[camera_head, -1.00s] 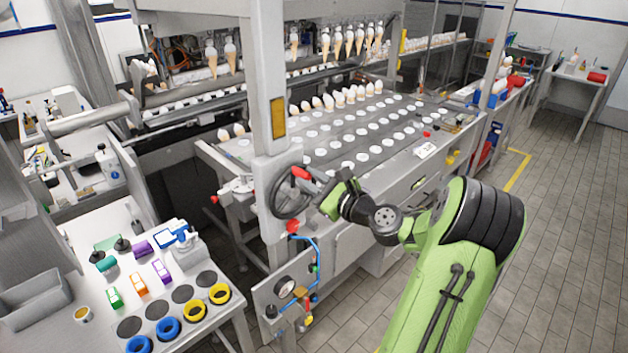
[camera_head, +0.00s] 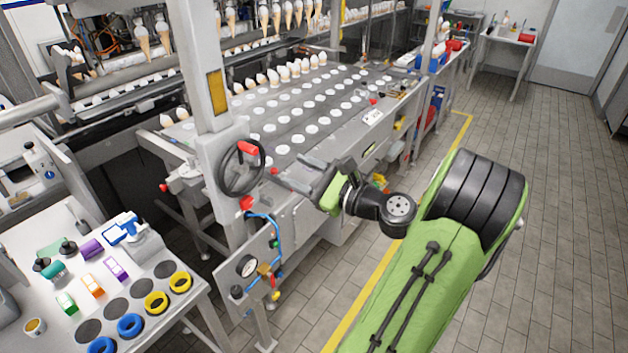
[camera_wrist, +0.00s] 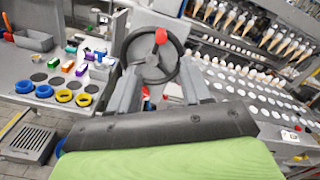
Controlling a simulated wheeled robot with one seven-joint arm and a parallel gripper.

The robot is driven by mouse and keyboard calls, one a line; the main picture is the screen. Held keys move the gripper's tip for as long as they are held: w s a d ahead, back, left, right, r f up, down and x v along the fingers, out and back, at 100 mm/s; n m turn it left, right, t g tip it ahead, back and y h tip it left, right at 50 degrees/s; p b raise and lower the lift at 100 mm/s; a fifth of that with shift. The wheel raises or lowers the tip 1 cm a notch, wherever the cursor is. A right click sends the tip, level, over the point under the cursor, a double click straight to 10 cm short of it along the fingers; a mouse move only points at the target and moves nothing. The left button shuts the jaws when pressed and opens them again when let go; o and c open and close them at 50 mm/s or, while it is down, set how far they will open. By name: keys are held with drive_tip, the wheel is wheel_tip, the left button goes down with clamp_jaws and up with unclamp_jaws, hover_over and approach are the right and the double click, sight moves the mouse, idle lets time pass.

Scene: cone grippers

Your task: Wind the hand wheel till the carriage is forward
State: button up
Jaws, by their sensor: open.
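The black hand wheel (camera_head: 241,168) with a red handle (camera_head: 248,148) is mounted on the grey post of the machine. In the wrist view the wheel (camera_wrist: 133,62) shows beyond my fingers, its red handle (camera_wrist: 161,36) at the top right of the rim. My gripper (camera_head: 290,170) is open and empty, to the right of the wheel and apart from it. In the wrist view the two fingers of my gripper (camera_wrist: 158,88) stand spread. The carriage is perhaps the perforated plate (camera_head: 285,135) with rows of white round holes; I cannot tell for sure.
A red knob (camera_head: 246,203), blue hose and gauge (camera_head: 247,266) sit below the wheel. A side table (camera_head: 180,318) at left holds blue and yellow rings and coloured blocks. Cones (camera_head: 288,72) stand along the machine. The tiled floor (camera_head: 520,200) at right is clear.

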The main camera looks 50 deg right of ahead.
drive_tip(key=s, duration=0.3)
drive_tip(key=shift+s, duration=0.4)
drive_tip(key=w+a+f+n+g+y, duration=0.2)
drive_tip(key=w+a+n+g, duration=0.1)
drive_tip(key=a+n, duration=0.25)
drive_tip(key=w+a+f+n+g+y, duration=0.2)
drive_tip(key=w+a+f+n+g, duration=0.15)
drive_tip(key=a, duration=0.35)
drive_tip(key=s+a+f+n+g+h, duration=0.1)
drive_tip(key=s+a+f+n+g, duration=0.1)
drive_tip(key=a+n+g, duration=0.65)
drive_tip(key=s+a+r+n+t+h, duration=0.2)
drive_tip(key=s+a+n, duration=0.5)
drive_tip(key=s+n, duration=0.5)
wheel_tip(320, 180, up, 2)
drive_tip(key=shift+r+n+t+h, duration=0.2)
drive_tip(key=shift+n+t+h, duration=0.15)
drive_tip(key=shift+h, duration=0.35)
drive_tip(key=shift+a, duration=0.15)
